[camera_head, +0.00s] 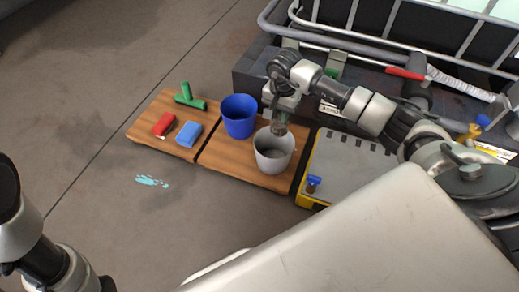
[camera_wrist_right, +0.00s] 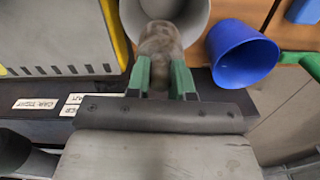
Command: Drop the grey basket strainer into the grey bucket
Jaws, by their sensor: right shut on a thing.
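The grey bucket (camera_head: 273,154) stands upright on the wooden boards, to the right of a blue bucket. My right gripper (camera_head: 281,112) is above the grey bucket and points down. It is shut on the grey basket strainer (camera_head: 279,127), which hangs at the bucket's mouth. In the right wrist view the green fingertips (camera_wrist_right: 161,78) clasp the strainer (camera_wrist_right: 160,42), and the grey bucket's rim (camera_wrist_right: 202,22) shows around its far end. I cannot tell how deep the strainer's lower end is. My left arm shows at the lower left, but its gripper is out of view.
The blue bucket (camera_head: 239,115) stands close beside the grey one. A blue sponge (camera_head: 190,134), a red brush (camera_head: 163,124) and a green tool (camera_head: 188,98) lie on the left board (camera_head: 147,129). A grey-topped yellow case (camera_head: 345,165) is to the right. A metal-railed tank stands behind.

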